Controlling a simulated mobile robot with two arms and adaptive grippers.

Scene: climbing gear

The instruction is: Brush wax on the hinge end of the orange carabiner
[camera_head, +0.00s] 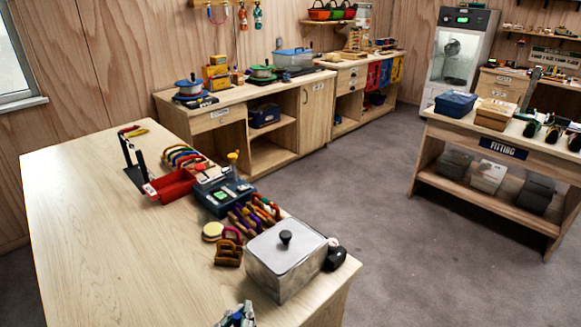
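Several coloured carabiners (265,208), with red, orange and purple among them, stand in a row on the near workbench (110,235). A small brown wooden holder (228,254) beside them has a reddish loop on top. I cannot tell which piece is the orange carabiner or where its hinge end is. A round pale-yellow disc (213,231), perhaps wax, lies left of the holder. No brush can be made out clearly. My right gripper is not in view.
A lidded metal box (287,258) stands at the bench's right corner, with a dark object (334,257) beside it. A red tray (171,186), a blue-grey case (224,192) and a black stand (133,163) line the far side. The bench's left half is clear.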

